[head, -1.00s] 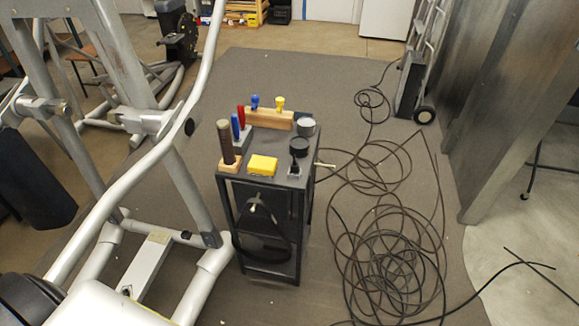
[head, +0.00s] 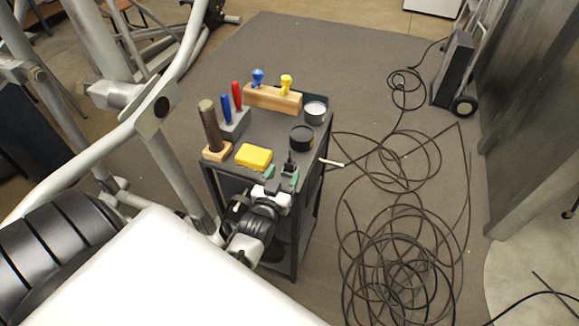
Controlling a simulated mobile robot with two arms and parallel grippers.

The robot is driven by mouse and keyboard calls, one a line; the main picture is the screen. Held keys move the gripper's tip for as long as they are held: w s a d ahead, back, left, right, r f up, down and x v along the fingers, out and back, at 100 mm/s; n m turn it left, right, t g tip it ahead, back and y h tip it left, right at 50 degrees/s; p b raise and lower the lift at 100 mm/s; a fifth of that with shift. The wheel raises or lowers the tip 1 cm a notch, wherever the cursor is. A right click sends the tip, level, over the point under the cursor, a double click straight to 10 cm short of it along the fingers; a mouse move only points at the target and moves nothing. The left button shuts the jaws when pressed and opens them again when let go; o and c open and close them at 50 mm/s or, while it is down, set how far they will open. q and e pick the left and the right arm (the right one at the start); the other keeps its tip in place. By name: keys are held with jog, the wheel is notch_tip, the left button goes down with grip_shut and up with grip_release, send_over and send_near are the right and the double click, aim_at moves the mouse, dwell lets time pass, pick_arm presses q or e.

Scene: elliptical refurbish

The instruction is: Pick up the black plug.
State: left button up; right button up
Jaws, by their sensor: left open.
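A small black plug (head: 290,162) stands upright at the front right of the black cart's top (head: 270,133). Its lower part is hidden behind my gripper. My left gripper (head: 280,175) is at the front edge of the cart top, with green fingertips apart. Its right fingertip is just in front of the plug in the picture; I cannot tell if they touch. My right gripper is not in view.
A yellow block (head: 253,156) lies left of my gripper. A black round tin (head: 301,138), a grey tin (head: 315,111), a brown-handled tool (head: 210,127) and a wooden block (head: 272,98) also stand on the cart. Coiled black cable (head: 400,250) covers the floor at right.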

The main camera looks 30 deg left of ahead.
aim_at(288, 164)
pick_arm(q)
jog(key=shift+x, duration=1)
jog(key=shift+w+r, duration=0.1)
jog(key=shift+w, duration=0.3)
jog(key=p+x, duration=0.1)
jog(key=x, duration=0.2)
jog(key=shift+w+a+r, duration=0.1)
jog(key=shift+w+a, duration=0.05)
jog(key=shift+w, duration=0.1)
jog(key=shift+w+a, duration=0.1)
jog(key=shift+w, duration=0.35)
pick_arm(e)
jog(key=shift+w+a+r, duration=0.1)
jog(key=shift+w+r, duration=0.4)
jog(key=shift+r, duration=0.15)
pick_arm(q)
jog(key=shift+s, duration=0.1)
